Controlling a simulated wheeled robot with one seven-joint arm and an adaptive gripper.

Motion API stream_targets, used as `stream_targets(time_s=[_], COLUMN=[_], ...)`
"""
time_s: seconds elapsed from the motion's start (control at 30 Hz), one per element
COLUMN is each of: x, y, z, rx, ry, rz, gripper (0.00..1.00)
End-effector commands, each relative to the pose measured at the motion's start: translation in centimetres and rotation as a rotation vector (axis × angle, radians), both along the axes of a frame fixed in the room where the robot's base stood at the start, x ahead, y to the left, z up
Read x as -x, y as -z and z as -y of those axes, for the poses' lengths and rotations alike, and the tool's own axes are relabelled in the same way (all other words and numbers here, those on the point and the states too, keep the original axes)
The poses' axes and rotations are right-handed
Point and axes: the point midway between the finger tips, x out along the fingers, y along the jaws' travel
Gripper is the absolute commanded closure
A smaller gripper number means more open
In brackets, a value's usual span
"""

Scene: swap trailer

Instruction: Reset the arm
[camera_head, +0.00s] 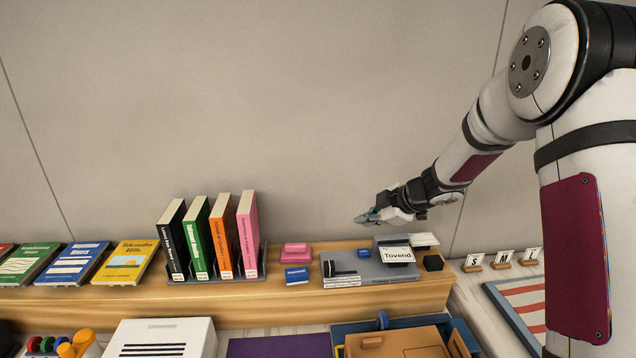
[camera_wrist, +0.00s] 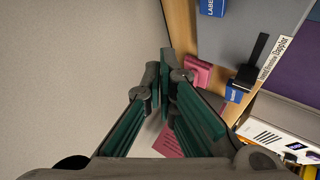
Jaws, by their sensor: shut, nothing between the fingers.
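My arm reaches in from the right of the head view, extended toward the wooden shelf. My gripper (camera_head: 368,217) is above the shelf, left of and over the grey tray holding the "Tovend" card. In the wrist view my gripper (camera_wrist: 168,62) points along the wall, its green-padded fingers closed together at the tips with nothing between them. It touches nothing that I can see.
The wooden shelf (camera_head: 130,300) carries books in a rack (camera_head: 262,262), several flat books, pink and blue blocks (camera_head: 297,275) and the grey tray (camera_head: 390,272). A white box (camera_head: 162,338) and a dark blue tray (camera_head: 345,329) stand in front. The wall is close behind; space above the shelf is free.

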Motion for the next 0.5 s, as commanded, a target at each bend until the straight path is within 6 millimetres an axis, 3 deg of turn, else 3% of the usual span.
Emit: stream_targets(time_s=[0.17, 0.27, 0.37, 0.5], x=[-0.3, 0.9, 3.3, 8.2], y=[-7.6, -12.2, -16.1, -20.0], z=[1.8, 3.5, 5.2, 7.1], rx=[0.037, 0.047, 0.043, 0.013], ry=[0.221, 0.389, 0.553, 0.772], rz=[0.109, 0.158, 0.183, 0.178], gripper=[1.0, 1.0, 1.0, 1.0])
